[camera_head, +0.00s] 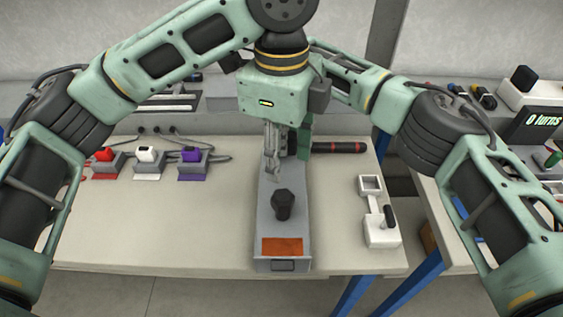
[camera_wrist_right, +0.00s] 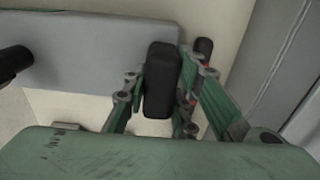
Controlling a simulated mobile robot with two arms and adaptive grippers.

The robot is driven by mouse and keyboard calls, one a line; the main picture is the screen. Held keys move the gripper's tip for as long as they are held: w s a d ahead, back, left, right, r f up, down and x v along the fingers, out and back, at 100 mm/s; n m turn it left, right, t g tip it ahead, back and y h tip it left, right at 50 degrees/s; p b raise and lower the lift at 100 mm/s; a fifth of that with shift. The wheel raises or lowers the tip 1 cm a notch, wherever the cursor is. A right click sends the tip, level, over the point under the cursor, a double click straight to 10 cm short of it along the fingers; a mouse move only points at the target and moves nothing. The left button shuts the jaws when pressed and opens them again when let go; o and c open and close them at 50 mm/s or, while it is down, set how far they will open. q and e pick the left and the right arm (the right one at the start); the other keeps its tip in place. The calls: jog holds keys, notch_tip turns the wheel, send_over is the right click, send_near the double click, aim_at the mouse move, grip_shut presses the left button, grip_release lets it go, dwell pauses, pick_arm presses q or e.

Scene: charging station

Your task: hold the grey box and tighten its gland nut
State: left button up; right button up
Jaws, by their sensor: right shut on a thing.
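The grey box (camera_head: 264,222) lies on the table in the middle of the head view, with an orange patch on its near end. A black knob-like gland nut (camera_head: 283,203) stands upright on its top; a black knob (camera_wrist_right: 14,63) also shows at the left of the right wrist view. My left gripper (camera_head: 271,172) points down over the box, behind the nut and apart from it; its finger gap is unclear. My right gripper (camera_head: 303,146) is at the box's far right side, partly hidden. In the wrist view it is shut around a black block (camera_wrist_right: 160,80) at the box's edge (camera_wrist_right: 85,50).
A white device (camera_head: 381,232) with a lever is at the right. A display (camera_head: 540,121) reads "0 turns".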

dwell(0.4)
jog(key=o, duration=1.1)
jog(key=shift+r, duration=0.1)
notch_tip(320, 180, up, 12)
